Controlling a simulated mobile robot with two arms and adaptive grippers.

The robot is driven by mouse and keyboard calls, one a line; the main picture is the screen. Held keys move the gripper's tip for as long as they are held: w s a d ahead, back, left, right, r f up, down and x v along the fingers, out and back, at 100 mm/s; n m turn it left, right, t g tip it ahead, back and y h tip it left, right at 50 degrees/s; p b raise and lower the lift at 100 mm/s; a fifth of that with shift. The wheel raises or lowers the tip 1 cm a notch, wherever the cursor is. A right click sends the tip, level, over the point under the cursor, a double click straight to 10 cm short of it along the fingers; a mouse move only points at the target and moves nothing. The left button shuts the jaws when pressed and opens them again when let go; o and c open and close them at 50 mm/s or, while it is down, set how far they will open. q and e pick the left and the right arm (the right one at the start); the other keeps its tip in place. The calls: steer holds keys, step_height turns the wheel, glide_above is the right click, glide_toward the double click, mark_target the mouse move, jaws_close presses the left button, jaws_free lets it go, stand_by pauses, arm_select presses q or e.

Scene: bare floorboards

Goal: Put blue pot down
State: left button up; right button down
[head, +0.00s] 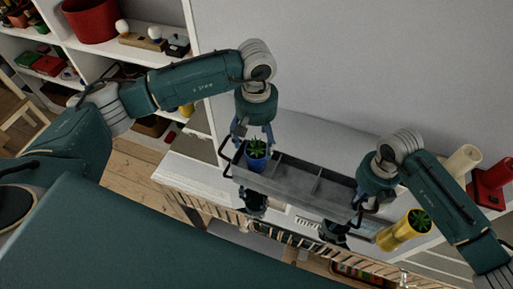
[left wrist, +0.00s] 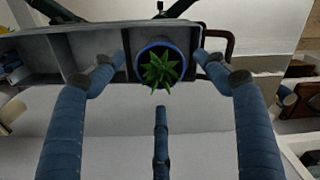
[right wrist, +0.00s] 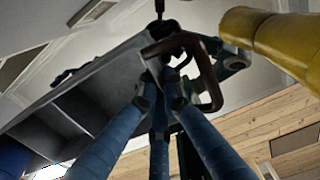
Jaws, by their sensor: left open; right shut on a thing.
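The blue pot (head: 256,162) with a small green plant sits upright in the left end compartment of a long grey divided tray (head: 290,184). My left gripper (head: 254,138) is open around the pot. In the left wrist view its fingers stand apart on both sides of the blue pot (left wrist: 160,46), with a gap on each side. My right gripper (head: 362,206) is shut on the tray's right end handle, seen as a dark brown loop in the right wrist view (right wrist: 207,80). Whether the tray rests on the surface below is unclear.
A cream cylinder (head: 462,162) and a red object (head: 490,184) are farther right. Dark objects (head: 253,200) show below the tray. A white shelf (head: 150,58) with a red pot (head: 92,20) stands at the left.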

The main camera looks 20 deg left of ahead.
arm_select(q)
step_height(320, 180, up, 7)
steer(key=shift+f, duration=0.2)
arm_select(e)
steer(key=shift+s, duration=0.1)
steer(key=c, duration=1.9)
jaws_free()
steer(key=shift+c, duration=0.2)
steer(key=shift+o, duration=0.5)
steer(key=shift+r, duration=0.1)
